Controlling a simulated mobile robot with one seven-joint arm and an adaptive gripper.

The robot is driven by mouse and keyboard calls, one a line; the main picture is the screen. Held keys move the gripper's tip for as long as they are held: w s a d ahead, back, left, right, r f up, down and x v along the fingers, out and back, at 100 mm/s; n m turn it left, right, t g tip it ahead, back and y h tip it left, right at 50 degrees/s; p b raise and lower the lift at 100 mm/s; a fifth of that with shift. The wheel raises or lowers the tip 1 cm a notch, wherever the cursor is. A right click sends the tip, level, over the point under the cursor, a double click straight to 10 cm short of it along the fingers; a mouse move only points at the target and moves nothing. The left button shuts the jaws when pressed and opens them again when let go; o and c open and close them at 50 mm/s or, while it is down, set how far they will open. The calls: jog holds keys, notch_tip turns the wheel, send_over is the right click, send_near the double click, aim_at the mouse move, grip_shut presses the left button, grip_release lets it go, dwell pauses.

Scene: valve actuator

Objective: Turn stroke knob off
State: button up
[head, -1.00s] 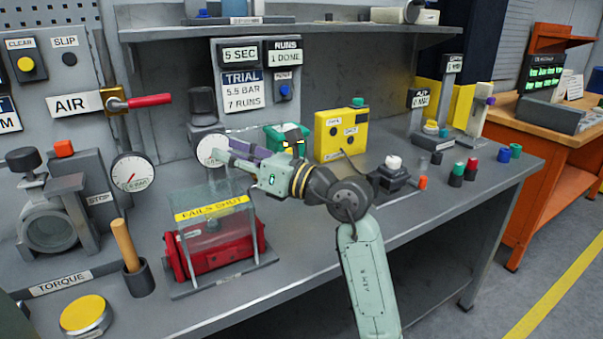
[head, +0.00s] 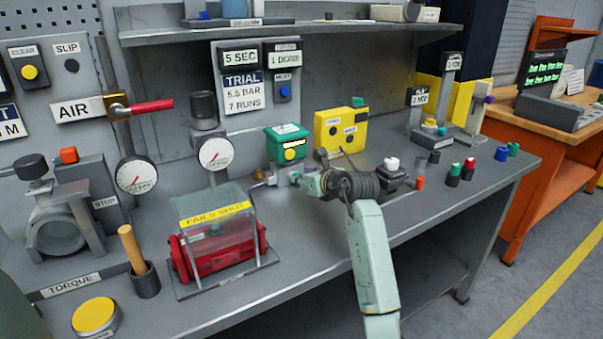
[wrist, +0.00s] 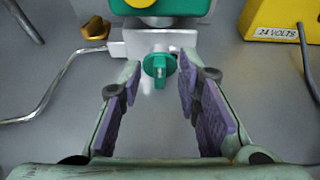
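The knob (wrist: 160,66) is a small green knob on the front of a silver block (wrist: 135,45), below a green housing with a yellow cap. In the wrist view it sits ahead of my gripper (wrist: 155,95), roughly centred between the purple-padded fingers. The fingers are spread apart with nothing between the pads, and the knob is near the fingertips. I cannot tell whether a finger touches the knob.
A yellow box (head: 341,131) stands right of the green box. A dial gauge (head: 216,154) and a red cylinder under a clear guard (head: 217,245) are to the left. A black block with a white button (head: 392,164) is close on the right. A silver tube (wrist: 58,80) curves at left.

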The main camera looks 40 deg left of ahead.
jog(key=shift+w+a+f, duration=0.25)
jog(key=shift+a, duration=0.35)
jog(key=shift+c, duration=0.5)
grip_shut()
